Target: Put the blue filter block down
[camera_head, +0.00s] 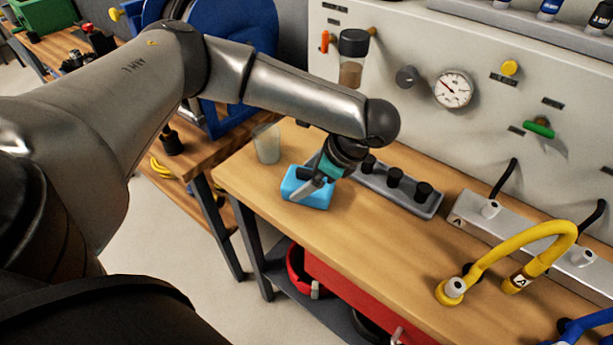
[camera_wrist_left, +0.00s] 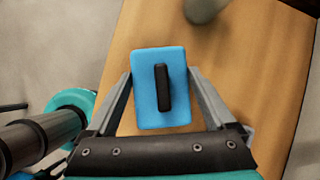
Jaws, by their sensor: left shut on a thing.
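The blue filter block (camera_head: 306,198) is a flat light-blue block at the left end of the wooden bench (camera_head: 375,245). In the left wrist view the block (camera_wrist_left: 150,62) shows its top face with a black bar-shaped handle (camera_wrist_left: 162,88). My left gripper (camera_head: 312,184) points down at the block and is shut on it, with one finger along each side in the left wrist view (camera_wrist_left: 159,76). I cannot tell whether the block's underside touches the bench top. My right gripper is not in view.
A clear cup (camera_head: 267,144) stands behind the block, to its left. A grey tray with black knobs (camera_head: 424,207) lies to the right. A yellow hose (camera_head: 540,231) arches farther right. A panel with a gauge (camera_head: 454,90) rises behind. The bench front is clear.

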